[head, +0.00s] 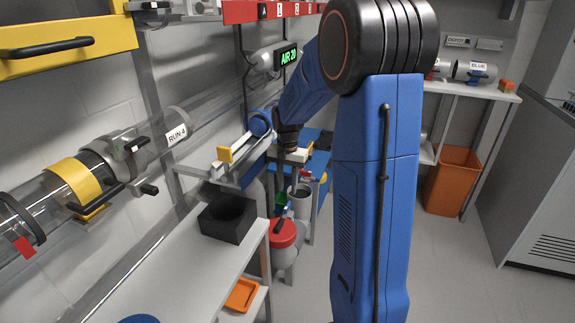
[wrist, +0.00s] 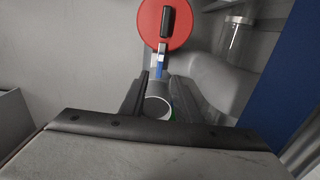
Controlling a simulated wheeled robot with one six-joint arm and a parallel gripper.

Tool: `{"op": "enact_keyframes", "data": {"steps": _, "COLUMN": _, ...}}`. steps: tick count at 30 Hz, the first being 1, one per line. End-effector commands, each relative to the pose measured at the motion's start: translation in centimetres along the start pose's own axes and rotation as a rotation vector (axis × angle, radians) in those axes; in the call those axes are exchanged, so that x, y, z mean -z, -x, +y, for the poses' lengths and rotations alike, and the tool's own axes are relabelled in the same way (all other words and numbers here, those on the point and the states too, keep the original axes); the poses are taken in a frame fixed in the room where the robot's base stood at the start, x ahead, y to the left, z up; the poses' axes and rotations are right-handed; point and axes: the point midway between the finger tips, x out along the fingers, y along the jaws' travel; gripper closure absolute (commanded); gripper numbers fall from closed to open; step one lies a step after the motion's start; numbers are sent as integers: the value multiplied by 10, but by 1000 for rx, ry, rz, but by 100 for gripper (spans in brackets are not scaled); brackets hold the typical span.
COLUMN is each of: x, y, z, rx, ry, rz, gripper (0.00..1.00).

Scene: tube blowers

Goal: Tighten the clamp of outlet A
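My gripper (wrist: 160,78) shows in the wrist view with its two dark fingers apart. A narrow blue and white part (wrist: 160,66) shows in line with the gap; I cannot tell whether the fingers touch it. Just beyond is a red round lid (wrist: 165,28) with a black handle (wrist: 168,20), on a grey pipe body. A pale round opening (wrist: 157,107) shows between the fingers. In the head view the red lid (head: 282,235) is below my arm's end.
A black block (head: 228,218) stands on the white bench (head: 180,275). An orange bin (head: 453,180) stands at right. The floor at right is clear.

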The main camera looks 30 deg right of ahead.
Motion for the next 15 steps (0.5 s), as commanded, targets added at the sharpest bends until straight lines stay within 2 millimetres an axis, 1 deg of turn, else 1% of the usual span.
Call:
{"op": "enact_keyframes", "data": {"steps": 1, "x": 0, "y": 11, "z": 0, "rx": 2, "ry": 0, "rz": 3, "gripper": 71}}
{"op": "enact_keyframes", "data": {"steps": 3, "x": 0, "y": 25, "z": 0, "rx": 2, "ry": 0, "rz": 3, "gripper": 71}}
{"op": "enact_keyframes", "data": {"steps": 9, "x": 0, "y": 62, "z": 0, "rx": 2, "ry": 0, "rz": 3, "gripper": 71}}
{"op": "enact_keyframes", "data": {"steps": 15, "x": 0, "y": 86, "z": 0, "rx": 0, "ry": 0, "rz": 1, "gripper": 71}}
